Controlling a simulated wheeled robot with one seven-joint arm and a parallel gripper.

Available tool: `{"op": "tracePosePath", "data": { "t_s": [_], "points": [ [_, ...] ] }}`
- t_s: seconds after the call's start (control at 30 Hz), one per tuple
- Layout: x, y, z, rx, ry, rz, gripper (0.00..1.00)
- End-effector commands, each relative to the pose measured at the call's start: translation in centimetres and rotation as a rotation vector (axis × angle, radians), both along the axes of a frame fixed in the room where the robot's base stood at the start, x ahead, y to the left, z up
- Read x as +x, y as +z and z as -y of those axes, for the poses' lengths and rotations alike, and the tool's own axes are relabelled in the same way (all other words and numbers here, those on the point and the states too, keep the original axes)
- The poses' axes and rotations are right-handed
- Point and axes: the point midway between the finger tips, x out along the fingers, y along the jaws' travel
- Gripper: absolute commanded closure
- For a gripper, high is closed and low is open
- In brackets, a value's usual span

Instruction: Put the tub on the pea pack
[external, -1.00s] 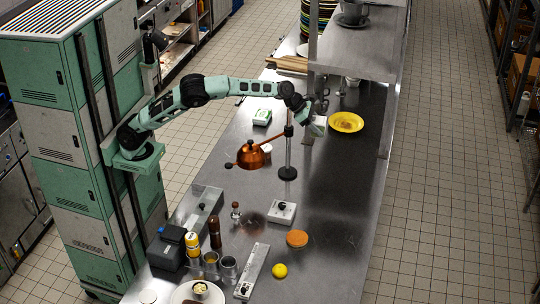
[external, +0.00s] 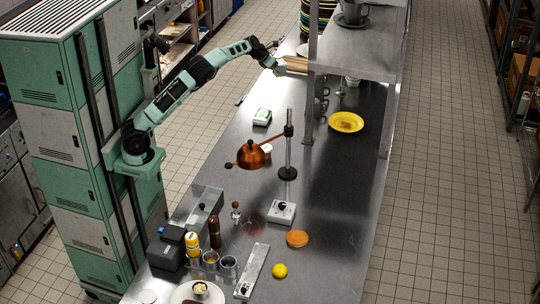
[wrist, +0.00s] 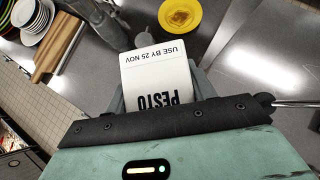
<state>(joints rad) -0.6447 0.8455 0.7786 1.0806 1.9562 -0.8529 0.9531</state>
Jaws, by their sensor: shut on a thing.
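My gripper (wrist: 160,88) is shut on a white tub (wrist: 157,70), whose label reads PESTO and USE BY 25 NOV. In the external view my gripper (external: 277,69) is at the far left part of the counter, close to the wooden boards, and the tub cannot be made out there. A small white and green pack (external: 262,117), which looks like the pea pack, lies on the counter's left side, nearer the camera than my gripper and apart from it. Its lettering is too small to read. I cannot see it in the wrist view.
A copper heat lamp (external: 250,156) on a stand is nearer the camera than the pack. A yellow plate (external: 345,122) with food stands to the right. Wooden boards (external: 294,63) and a raised steel shelf (external: 350,62) are at the back. Counter between pack and plate is mostly clear.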

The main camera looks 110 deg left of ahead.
Motion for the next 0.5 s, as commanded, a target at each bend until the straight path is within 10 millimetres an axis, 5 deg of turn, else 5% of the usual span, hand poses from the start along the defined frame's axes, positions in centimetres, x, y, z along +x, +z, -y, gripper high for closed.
{"op": "tracePosePath", "data": {
  "t_s": [0.2,0.5],
  "points": [
    [-6.1,0.0,-4.1,0.002,0.081,0.001,0.73],
    [-10.6,-0.8,-6.6,-0.002,0.135,0.0,0.73]
  ]
}}
